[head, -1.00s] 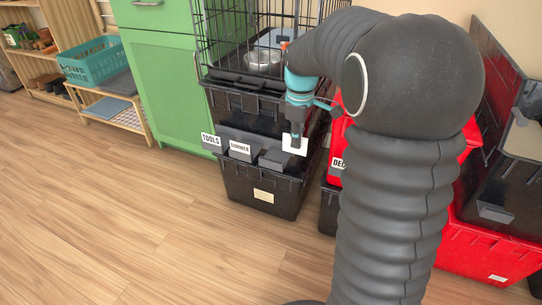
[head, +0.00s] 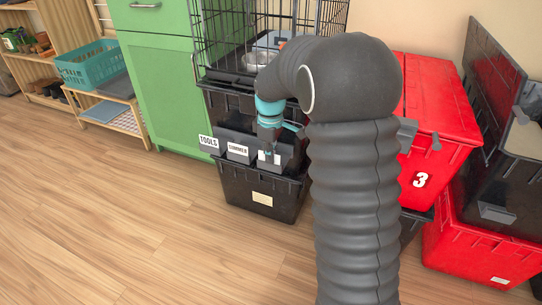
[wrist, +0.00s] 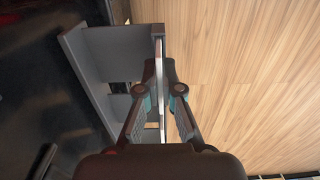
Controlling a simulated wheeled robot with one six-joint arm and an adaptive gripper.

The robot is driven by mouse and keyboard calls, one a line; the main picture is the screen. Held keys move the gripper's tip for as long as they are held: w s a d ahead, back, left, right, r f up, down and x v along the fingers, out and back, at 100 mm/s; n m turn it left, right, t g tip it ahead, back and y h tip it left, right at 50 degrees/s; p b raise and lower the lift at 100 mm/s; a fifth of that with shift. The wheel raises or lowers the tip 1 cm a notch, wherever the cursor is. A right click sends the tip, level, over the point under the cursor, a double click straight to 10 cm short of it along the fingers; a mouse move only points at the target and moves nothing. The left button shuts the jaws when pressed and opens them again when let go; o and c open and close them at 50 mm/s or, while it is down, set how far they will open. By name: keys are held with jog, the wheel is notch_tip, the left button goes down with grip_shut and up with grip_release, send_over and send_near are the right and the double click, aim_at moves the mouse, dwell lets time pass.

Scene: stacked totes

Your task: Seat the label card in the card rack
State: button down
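The card rack (head: 288,147) is a grey row of pockets on the front of a black tote; its wall also shows in the wrist view (wrist: 108,45). Cards reading TOOLS and SUMMER stand in its left and middle pockets. The white label card (head: 277,159) is at the front of the right-hand pocket, partly covered by my gripper (head: 268,153). In the wrist view the card (wrist: 161,55) shows edge-on as a thin strip between the fingertips of my gripper (wrist: 159,75), which are closed on it. I cannot tell whether its lower edge is inside the pocket.
A wire cage (head: 222,35) stands on the stacked black totes (head: 258,198). A green cabinet (head: 165,90) is at the left, and red totes (head: 437,110) are at the right. The wooden floor in front (head: 130,230) is clear.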

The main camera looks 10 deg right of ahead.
jog(key=shift+f, duration=0.1)
jog(key=c, duration=1.3)
grip_release()
